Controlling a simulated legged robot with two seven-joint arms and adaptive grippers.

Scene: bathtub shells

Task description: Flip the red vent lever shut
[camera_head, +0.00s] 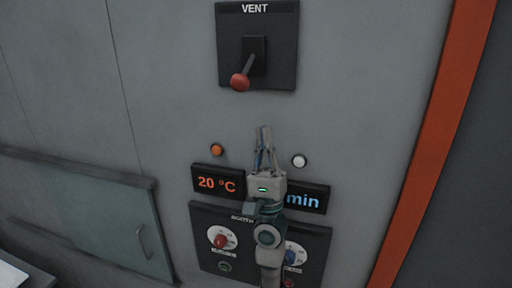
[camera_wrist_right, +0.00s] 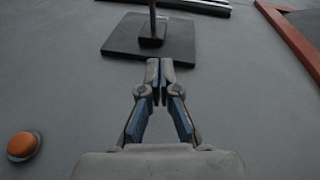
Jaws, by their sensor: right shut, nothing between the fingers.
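The red vent lever (camera_head: 240,82) is a grey stick with a red ball knob on a black plate (camera_head: 284,72) marked VENT, high on the grey wall. Its knob hangs down and to the left in the head view. My right gripper (camera_head: 264,130) is shut and empty, below the plate and apart from the lever. In the right wrist view my fingertips (camera_wrist_right: 160,62) point toward the lower edge of the black plate (camera_wrist_right: 117,38). There the lever stick (camera_wrist_right: 153,18) shows partly, and its knob is out of the picture. My left gripper is not in view.
An orange button (camera_head: 217,150) and a white button (camera_head: 299,160) flank my right gripper. Below are a 20 °C display (camera_head: 218,182), a min display (camera_head: 304,199) and a knob panel (camera_head: 208,257), partly hidden by my arm. An orange-red strip (camera_head: 432,140) runs down the right.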

